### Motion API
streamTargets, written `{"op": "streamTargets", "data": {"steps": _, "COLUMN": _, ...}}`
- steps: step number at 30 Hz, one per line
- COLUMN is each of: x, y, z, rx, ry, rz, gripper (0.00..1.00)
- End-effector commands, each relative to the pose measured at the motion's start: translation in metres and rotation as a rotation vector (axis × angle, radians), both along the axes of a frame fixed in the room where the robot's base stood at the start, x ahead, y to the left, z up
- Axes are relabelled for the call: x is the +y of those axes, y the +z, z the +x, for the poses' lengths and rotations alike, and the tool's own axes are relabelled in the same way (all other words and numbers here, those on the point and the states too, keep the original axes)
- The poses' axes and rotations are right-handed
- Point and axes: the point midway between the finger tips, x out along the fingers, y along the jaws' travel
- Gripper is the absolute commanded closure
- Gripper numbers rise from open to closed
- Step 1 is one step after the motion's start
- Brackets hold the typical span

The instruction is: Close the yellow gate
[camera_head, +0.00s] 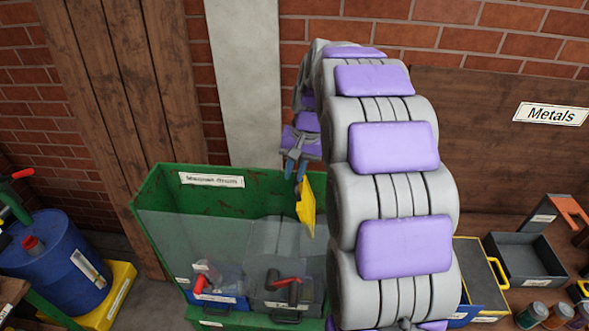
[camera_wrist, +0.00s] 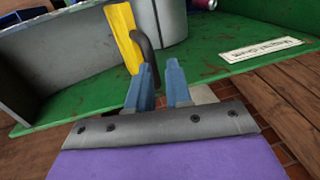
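The yellow gate (camera_head: 306,207) shows edge-on in the head view, at the right end of the green bin labelled magnet drum, just left of my arm. In the wrist view the yellow gate (camera_wrist: 124,36) stands beyond my fingers, with a dark curved handle (camera_wrist: 145,48) on its right side. My gripper (camera_head: 296,170) points down just above the gate. In the wrist view my gripper (camera_wrist: 161,66) has its blue fingers apart with a gap between them. The handle's lower end is close to the left finger; I cannot tell whether they touch.
The green bin (camera_head: 160,205) has a clear front panel and holds a grey drum (camera_head: 280,243). A blue barrel (camera_head: 50,262) stands at left. A dark tray (camera_head: 527,262) sits on the bench at right. My arm hides the middle.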

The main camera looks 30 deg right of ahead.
Motion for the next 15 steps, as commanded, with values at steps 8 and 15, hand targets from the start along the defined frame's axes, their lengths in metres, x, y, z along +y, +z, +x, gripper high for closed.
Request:
{"op": "streamTargets", "data": {"steps": 8, "x": 0.0008, "y": 0.0002, "z": -0.0001, "rx": -0.001, "ry": 0.000, "rz": -0.001, "gripper": 0.60}}
{"op": "streamTargets", "data": {"steps": 15, "x": 0.0024, "y": 0.0029, "z": 0.0000, "rx": -0.001, "ry": 0.001, "rz": -0.002, "gripper": 0.60}}
